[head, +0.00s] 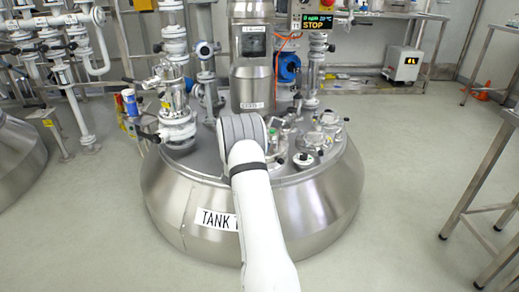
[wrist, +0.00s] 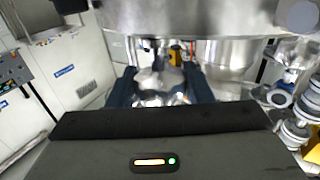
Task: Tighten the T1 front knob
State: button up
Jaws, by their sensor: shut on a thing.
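The steel tank (head: 310,205) stands in the middle of the head view, with a "TANK" label (head: 216,220) whose end is hidden by my arm. Several fittings stand on its lid, among them a round cover with a small dark-topped knob (head: 303,158), right of my arm. My gripper is hidden behind my arm in the head view. In the wrist view its two dark fingers (wrist: 160,82) straddle a shiny metal knob (wrist: 160,87) and are shut on it. The knob's marking does not show, and its outline is blurred.
A valve column (head: 178,125) rises at the lid's left, and a steel column (head: 250,85) behind my arm. A display (head: 320,23) reads STOP. A second tank (head: 18,160) is at far left, a steel bench (head: 490,160) at right. Floor (head: 410,140) between is clear.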

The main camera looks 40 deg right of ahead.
jog(key=m+g+h, duration=0.1)
jog(key=m+g, duration=0.1)
jog(key=g, duration=0.1)
jog(key=m+g+h+p, duration=0.1)
jog(key=m+g, duration=0.2)
jog(key=g, duration=0.1)
jog(key=shift+d+r, duration=0.1)
jog(key=shift+r, duration=0.1)
jog(key=shift+m+g, duration=0.3)
jog(key=shift+g, duration=0.4)
jog(key=o, duration=1)
jog(key=shift+f, duration=0.1)
jog(key=a+p, duration=0.3)
jog(key=a, duration=0.5)
